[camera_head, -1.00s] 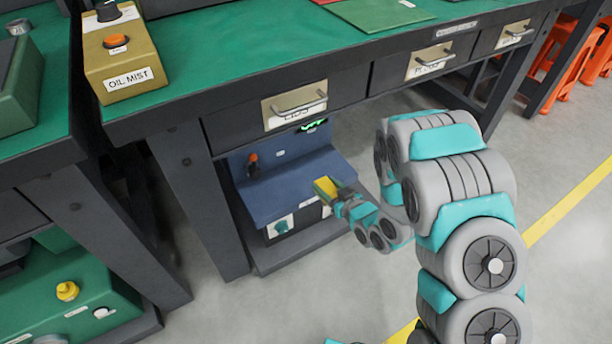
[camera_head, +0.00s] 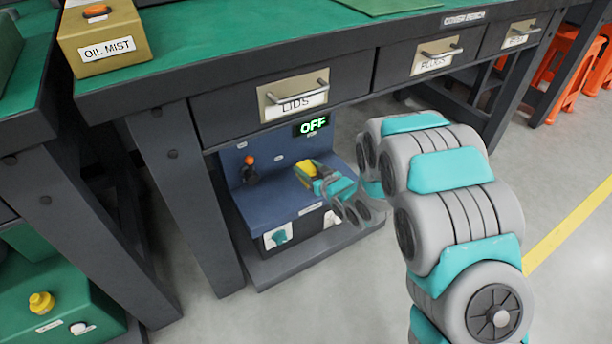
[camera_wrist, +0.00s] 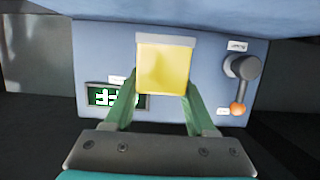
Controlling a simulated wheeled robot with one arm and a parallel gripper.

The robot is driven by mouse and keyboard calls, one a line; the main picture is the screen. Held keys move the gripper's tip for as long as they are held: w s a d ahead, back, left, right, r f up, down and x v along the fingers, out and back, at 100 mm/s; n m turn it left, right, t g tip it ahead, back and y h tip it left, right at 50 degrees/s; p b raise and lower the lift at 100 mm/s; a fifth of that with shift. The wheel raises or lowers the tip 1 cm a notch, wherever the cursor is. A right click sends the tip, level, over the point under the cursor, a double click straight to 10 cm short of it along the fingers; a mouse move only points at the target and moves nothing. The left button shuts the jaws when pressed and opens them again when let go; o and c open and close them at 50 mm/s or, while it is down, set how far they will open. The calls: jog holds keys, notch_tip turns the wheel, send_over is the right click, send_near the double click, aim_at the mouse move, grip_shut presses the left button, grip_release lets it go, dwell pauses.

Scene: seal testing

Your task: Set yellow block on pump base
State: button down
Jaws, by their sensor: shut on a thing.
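The yellow block (camera_wrist: 165,68) is between the two fingers of my gripper (camera_wrist: 160,95) in the wrist view, with a grey strip along its upper edge. In the head view the yellow block (camera_head: 309,168) shows at the tip of my gripper (camera_head: 315,174), over the flat top of the blue pump base (camera_head: 275,203) under the bench. I cannot tell whether the block touches that surface. In the wrist view the blue panel (camera_wrist: 205,50) of the pump base lies behind the block.
An orange-tipped lever (camera_head: 250,170) stands on the pump base's left; it also shows in the wrist view (camera_wrist: 240,85). A green "OFF" display (camera_head: 312,125) is above right. The bench's LIDS drawer (camera_head: 295,97) overhangs, and a bench leg (camera_head: 185,190) stands left.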

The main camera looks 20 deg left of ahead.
jog(key=shift+w+a, duration=0.4)
jog(key=shift+a, duration=0.1)
jog(key=shift+f+b, duration=0.8)
jog(key=shift+f, duration=0.95)
jog(key=shift+f, duration=0.15)
jog(key=shift+c, duration=1.1)
grip_release()
jog(key=p+v, duration=0.4)
jog(key=v, duration=0.8)
jog(key=shift+r, duration=0.2)
